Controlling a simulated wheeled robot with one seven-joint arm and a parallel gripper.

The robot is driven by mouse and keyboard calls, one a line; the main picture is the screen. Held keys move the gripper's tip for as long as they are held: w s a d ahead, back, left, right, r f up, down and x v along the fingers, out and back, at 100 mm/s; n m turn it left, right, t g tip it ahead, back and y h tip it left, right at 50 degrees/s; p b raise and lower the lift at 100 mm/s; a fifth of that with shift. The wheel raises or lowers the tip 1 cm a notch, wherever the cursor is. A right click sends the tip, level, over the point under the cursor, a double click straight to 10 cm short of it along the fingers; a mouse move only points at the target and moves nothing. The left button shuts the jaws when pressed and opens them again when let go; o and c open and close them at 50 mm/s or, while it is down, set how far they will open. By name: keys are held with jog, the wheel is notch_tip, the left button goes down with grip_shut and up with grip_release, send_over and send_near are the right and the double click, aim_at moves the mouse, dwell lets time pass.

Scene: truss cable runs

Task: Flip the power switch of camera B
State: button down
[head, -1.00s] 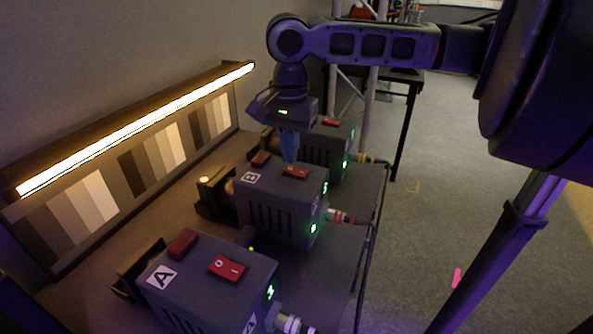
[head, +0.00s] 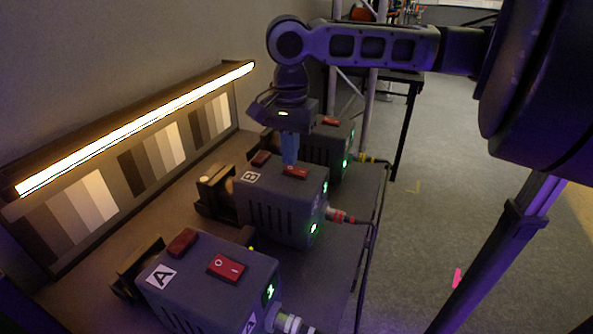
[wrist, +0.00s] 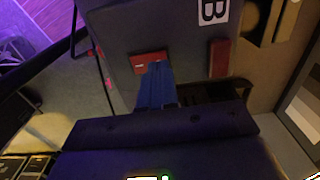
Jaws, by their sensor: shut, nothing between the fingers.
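Camera B (head: 283,205) is the middle dark grey box, with a white B label (head: 250,177) on top. Its red power switch (head: 300,173) sits on the top, and a second red block (head: 261,158) is near the lens end. My gripper (head: 290,162) is shut and empty, its blue fingers pointing down at the switch. In the wrist view the fingertips (wrist: 155,66) overlap the near edge of the red switch (wrist: 145,60) and hide part of it. I cannot tell whether they touch it. The second red block (wrist: 220,57) lies to the right.
Camera A (head: 200,300) stands in front with its own red switch (head: 227,268). A third camera (head: 328,150) stands just behind camera B. A lit chart board (head: 120,170) runs along the left. Cables leave the cameras' right ends. Open floor (head: 440,220) lies to the right.

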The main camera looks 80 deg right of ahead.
jog(key=shift+f+b, duration=0.3)
jog(key=shift+f, duration=0.35)
jog(key=shift+r, duration=0.1)
dwell(0.3)
notch_tip(320, 180, up, 7)
jog(key=p, duration=0.7)
dwell(0.6)
